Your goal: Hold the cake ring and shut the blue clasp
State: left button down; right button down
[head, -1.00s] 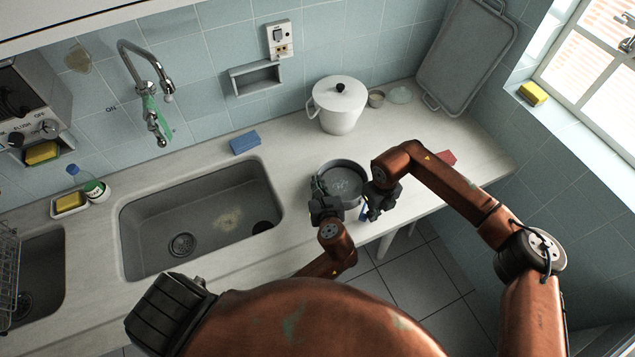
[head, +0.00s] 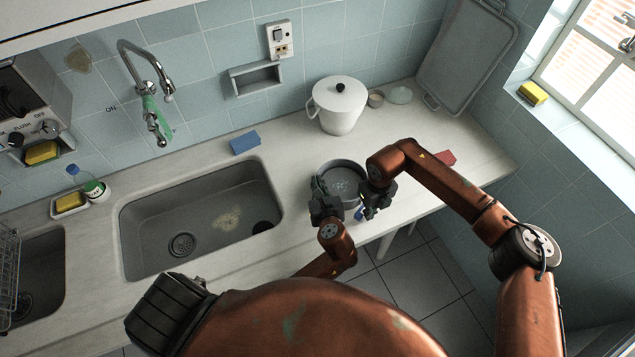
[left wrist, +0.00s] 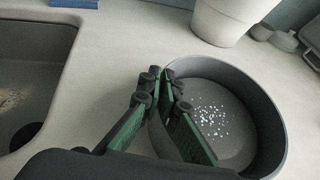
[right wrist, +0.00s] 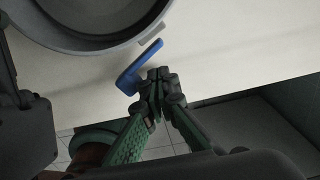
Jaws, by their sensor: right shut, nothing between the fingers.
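The cake ring (head: 343,165) is a round dark grey ring on the counter, right of the sink; it also shows in the left wrist view (left wrist: 275,120) and right wrist view (right wrist: 95,42). My left gripper (head: 322,186) has its fingers on either side of the ring's left wall (left wrist: 160,85), shut on it. The blue clasp (right wrist: 138,68) is a lever on the ring's near side, standing out at an angle from the wall. My right gripper (right wrist: 156,82) is shut and empty, its tips right beside the clasp; I cannot tell whether they touch. In the head view the clasp (head: 359,213) is mostly hidden.
A white lidded pot (head: 338,110) stands behind the ring. A small cup (head: 376,99) is right of it. A red block (head: 445,158) lies behind my right forearm. The sink (head: 200,215) opens to the left. The counter's front edge is close to the ring.

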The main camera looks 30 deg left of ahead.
pick_arm(q)
jog(key=shift+s+f, duration=0.1)
jog(key=shift+f, duration=0.25)
pick_arm(e)
jog(key=shift+w+a, duration=0.25)
jog(key=shift+a, duration=0.7)
dwell(0.7)
jog(key=shift+s+d+r, duration=0.4)
jog(key=shift+d+r, duration=0.1)
jog(key=shift+d, duration=0.2)
jog(key=shift+s+d+r, duration=0.35)
jog(key=shift+d+r, duration=0.15)
jog(key=shift+d, duration=0.15)
notch_tip(320, 180, up, 7)
pick_arm(q)
jog(key=c, duration=2.6)
grip_release()
jog(key=shift+c, duration=0.2)
jog(key=o, duration=0.5)
jog(key=shift+c, duration=0.2)
jog(key=shift+o, duration=0.5)
jog(key=shift+r, duration=0.1)
jog(key=shift+r, duration=0.15)
